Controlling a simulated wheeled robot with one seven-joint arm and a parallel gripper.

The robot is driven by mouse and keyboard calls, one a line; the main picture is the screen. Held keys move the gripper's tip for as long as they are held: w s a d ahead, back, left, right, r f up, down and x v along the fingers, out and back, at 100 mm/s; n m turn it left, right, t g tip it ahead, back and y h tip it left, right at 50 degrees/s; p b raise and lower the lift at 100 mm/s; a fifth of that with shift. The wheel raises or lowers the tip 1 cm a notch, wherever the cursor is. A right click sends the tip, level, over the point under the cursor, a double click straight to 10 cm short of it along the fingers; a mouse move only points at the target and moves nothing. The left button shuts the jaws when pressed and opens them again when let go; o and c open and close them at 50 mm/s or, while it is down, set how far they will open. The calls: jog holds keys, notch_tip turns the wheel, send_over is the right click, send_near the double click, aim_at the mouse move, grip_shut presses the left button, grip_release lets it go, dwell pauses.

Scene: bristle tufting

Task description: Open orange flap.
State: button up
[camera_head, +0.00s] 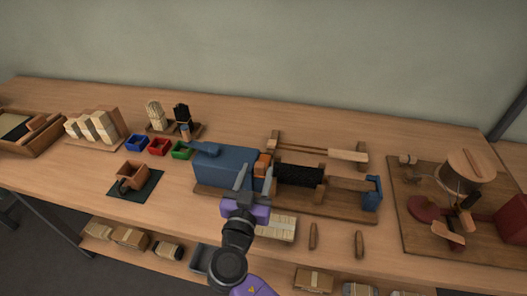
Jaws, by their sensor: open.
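The orange flap (262,164) is a small orange block-like piece at the right end of the blue machine body (222,166), on a wooden baseboard in the middle of the bench. The picture is too small to tell how far the flap stands open. My gripper (254,180) is open, with its two grey fingers pointing at the machine just in front of the flap. One finger overlaps the blue body and the other is by the flap's lower right. I cannot tell whether either finger touches it. The fingers hide part of the machine's front.
Right of the flap are a black bristle roller (299,175) and a blue end block (372,193). Blue, red and green bins (159,147) stand to the left. Two wooden handles (313,236) lie in front. A wooden wheel device (467,170) stands at the right.

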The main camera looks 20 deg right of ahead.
aim_at(262, 157)
jog(key=p+x, duration=0.1)
jog(key=x, duration=0.5)
jog(key=shift+w+d, duration=0.25)
grip_shut()
dwell(1.2)
